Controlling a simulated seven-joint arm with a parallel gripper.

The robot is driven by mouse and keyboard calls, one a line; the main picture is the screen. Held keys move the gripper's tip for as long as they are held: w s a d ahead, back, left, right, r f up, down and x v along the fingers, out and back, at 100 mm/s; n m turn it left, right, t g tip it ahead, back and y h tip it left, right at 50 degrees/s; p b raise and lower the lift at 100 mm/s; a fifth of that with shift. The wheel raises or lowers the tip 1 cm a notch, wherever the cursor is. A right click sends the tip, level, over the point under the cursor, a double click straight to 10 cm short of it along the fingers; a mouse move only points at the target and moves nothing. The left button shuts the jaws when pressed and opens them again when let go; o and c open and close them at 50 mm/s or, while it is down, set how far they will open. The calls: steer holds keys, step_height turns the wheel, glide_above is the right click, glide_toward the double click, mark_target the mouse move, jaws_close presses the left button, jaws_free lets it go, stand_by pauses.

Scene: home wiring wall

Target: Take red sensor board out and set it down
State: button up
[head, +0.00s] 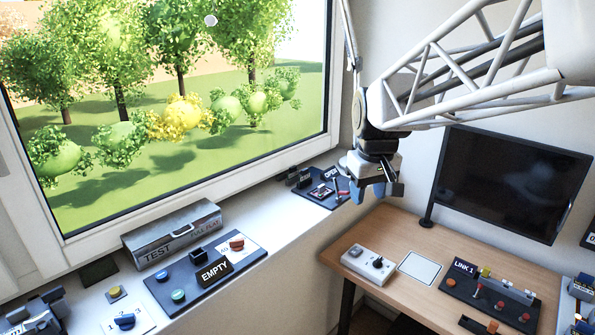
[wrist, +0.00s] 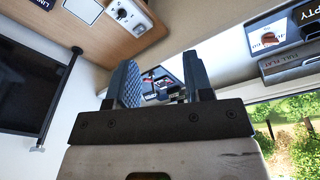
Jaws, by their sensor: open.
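My gripper (head: 374,189) hangs in the air near the right end of the window sill, with no object visible in its jaws. In the wrist view my gripper (wrist: 161,76) has its two dark fingers apart. Beyond them is part of a dark panel (wrist: 174,68) with small parts on it, partly hidden by the fingers. The same dark panel (head: 322,196) lies on the sill left of the gripper, with a small board and a little red on it. A red-orange part (head: 236,245) sits on a white plate left of that. I cannot tell which is the red sensor board.
A grey TEST case (head: 172,236) and a dark panel with an EMPTY label (head: 190,284) stand on the sill. The wooden desk (head: 385,228) holds a white control box (head: 368,262), a white pad (head: 420,268) and a LINK 1 panel (head: 470,293). A monitor (head: 508,183) stands behind.

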steer(key=w+a+f+n, duration=0.1)
steer(key=w+f, duration=0.1)
steer(key=w, duration=0.8)
steer(key=w+a+f+n, duration=0.1)
steer(key=w+n, duration=0.1)
steer(key=w, duration=0.9)
steer(key=n+g, duration=0.2)
steer(key=n, duration=0.1)
glide_above(322, 186)
step_height(322, 186, down, 10)
steer(key=shift+w+d, duration=0.1)
steer(key=shift+w, duration=0.05)
steer(key=shift+f, duration=0.1)
steer(key=shift+f, duration=1.2)
steer(key=shift+f, duration=0.1)
steer(key=shift+f, duration=2.5)
steer(key=shift+c, duration=0.3)
